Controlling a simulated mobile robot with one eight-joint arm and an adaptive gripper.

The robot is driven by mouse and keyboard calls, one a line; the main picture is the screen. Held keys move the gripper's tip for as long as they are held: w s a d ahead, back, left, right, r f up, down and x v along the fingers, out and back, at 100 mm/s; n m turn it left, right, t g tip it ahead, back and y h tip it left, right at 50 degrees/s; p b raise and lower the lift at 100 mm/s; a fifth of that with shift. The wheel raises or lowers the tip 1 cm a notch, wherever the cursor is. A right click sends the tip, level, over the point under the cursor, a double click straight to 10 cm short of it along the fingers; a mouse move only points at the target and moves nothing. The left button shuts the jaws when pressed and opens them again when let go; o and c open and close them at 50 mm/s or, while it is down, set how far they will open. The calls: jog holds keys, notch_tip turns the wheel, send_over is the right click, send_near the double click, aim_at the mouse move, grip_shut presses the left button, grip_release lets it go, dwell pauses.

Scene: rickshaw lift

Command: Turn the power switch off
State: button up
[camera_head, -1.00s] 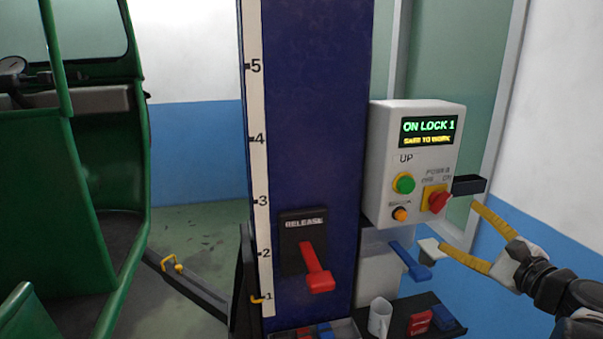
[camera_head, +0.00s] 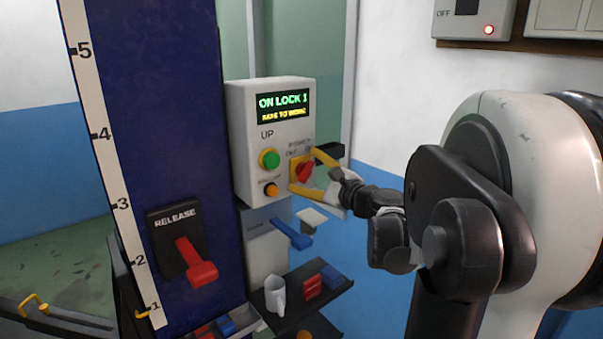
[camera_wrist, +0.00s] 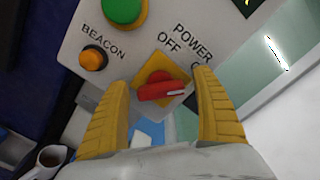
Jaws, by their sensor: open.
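The power switch (camera_head: 305,172) is a red rotary knob on a yellow plate, at the lower right of the grey control box (camera_head: 246,130). In the wrist view the red knob (camera_wrist: 161,91) sits between my yellow fingers, with the words POWER and OFF printed beside it. My gripper (camera_head: 308,173) is open, one finger above and one below the knob in the head view. I cannot tell whether either finger touches it. The box's display (camera_head: 284,105) reads ON LOCK 1, SAFE TO WORK.
A green UP button (camera_head: 269,159) and an orange BEACON button (camera_head: 271,190) are left of the switch. A blue lever (camera_head: 292,235) sticks out below the box. A red RELEASE lever (camera_head: 196,262) is on the blue column. A mug (camera_head: 275,295) stands on a shelf.

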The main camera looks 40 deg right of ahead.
jog(key=c, duration=1.2)
jog(key=shift+o, duration=0.2)
jog(key=n, duration=0.4)
jog(key=shift+f, duration=0.1)
jog(key=n, duration=0.4)
jog(key=shift+f+n+p, duration=0.1)
jog(key=shift+n+p, duration=0.2)
jog(key=shift+p, duration=0.1)
jog(key=n, duration=0.3)
jog(key=shift+f, duration=0.1)
jog(key=shift+n, duration=2.1)
jog(key=shift+f, duration=0.1)
